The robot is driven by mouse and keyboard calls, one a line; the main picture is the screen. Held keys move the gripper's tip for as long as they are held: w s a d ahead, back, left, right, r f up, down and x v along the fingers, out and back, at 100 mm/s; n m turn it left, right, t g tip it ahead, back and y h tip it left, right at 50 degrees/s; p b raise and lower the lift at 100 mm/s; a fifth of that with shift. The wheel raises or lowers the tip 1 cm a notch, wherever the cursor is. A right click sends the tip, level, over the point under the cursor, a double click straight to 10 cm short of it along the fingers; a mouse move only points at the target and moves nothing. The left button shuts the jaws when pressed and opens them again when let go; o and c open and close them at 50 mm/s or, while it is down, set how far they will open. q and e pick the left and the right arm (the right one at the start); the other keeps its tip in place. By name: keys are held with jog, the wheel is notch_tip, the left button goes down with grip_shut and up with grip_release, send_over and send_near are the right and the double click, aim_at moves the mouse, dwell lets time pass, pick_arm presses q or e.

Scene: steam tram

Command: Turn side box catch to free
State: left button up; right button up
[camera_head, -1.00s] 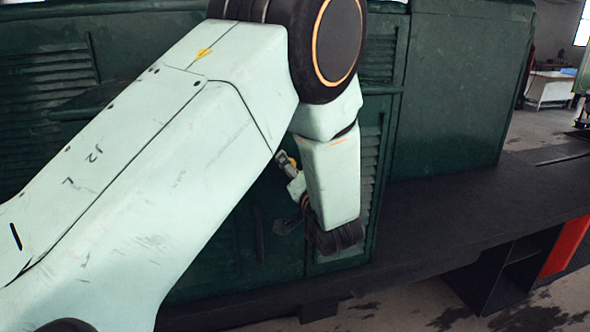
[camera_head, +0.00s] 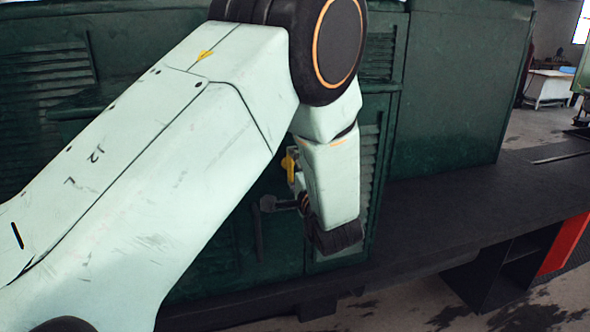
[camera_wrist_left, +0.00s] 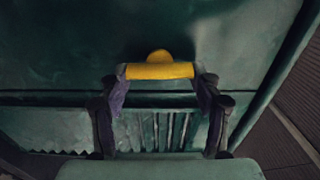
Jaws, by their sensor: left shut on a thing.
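The side box catch (camera_wrist_left: 158,71) is a yellow bar with a rounded tab on top, set against a dark green panel in the left wrist view. My left gripper (camera_wrist_left: 160,76) is shut on it, one fingertip at each end of the bar. In the head view, a small yellow part (camera_head: 288,164) shows at the left edge of my left wrist; my arm hides most of the gripper and the catch. My right gripper is not in view.
The dark green tram side (camera_head: 455,90) with louvred panels fills the back. A dark running board (camera_head: 450,215) runs below it to the right. A red panel (camera_head: 565,245) stands under the board at the right. The space above the board at the right is free.

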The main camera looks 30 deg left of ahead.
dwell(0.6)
pick_arm(q)
jog(key=o, duration=1.2)
jog(key=shift+a, duration=0.15)
jog(key=shift+c, duration=0.2)
